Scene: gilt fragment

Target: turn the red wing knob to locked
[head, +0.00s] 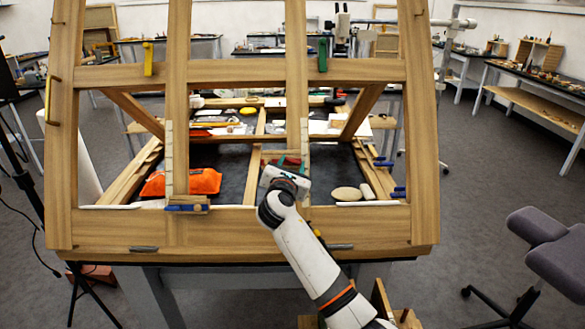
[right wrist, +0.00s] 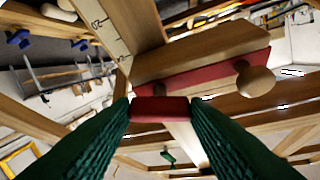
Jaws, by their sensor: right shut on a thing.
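The red wing knob (right wrist: 160,109) shows in the right wrist view as a short red bar between my green fingertips. My right gripper (right wrist: 160,111) is shut on it. Behind it is a wooden block with a red strip (right wrist: 205,72) and a round wooden knob (right wrist: 255,79). In the head view my right gripper (head: 288,163) reaches in at the lower middle of the upright wooden frame (head: 240,72), beside a wooden upright. There the knob is mostly hidden, and I cannot read its turn or any lock mark. My left gripper is not in view.
An orange bag (head: 181,182) lies on the dark worktop left of my right arm. A pale oval object (head: 346,194) lies to the right. Blue clamps (head: 187,207) sit on the frame's lower part. A grey chair (head: 545,245) stands at right, with open floor around it.

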